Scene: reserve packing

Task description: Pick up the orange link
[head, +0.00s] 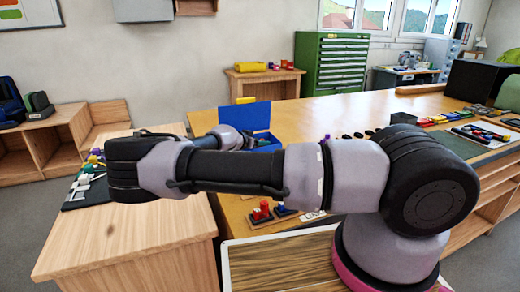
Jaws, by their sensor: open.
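I cannot pick out the orange link in the head view; it may be hidden behind my arm or too small to tell. My arm crosses the middle of the picture, bends at the left and reaches back toward the blue box. My gripper (250,142) is small and partly hidden at the near left side of the blue box (264,148). It appears open, and I see nothing held in it.
A blue panel (246,116) stands behind the box on the long wooden table (309,108). Red pegs (262,211) stand at its near edge. A dark mat (76,204) with small parts lies on the left table (120,240). Tools and coloured parts fill the right side.

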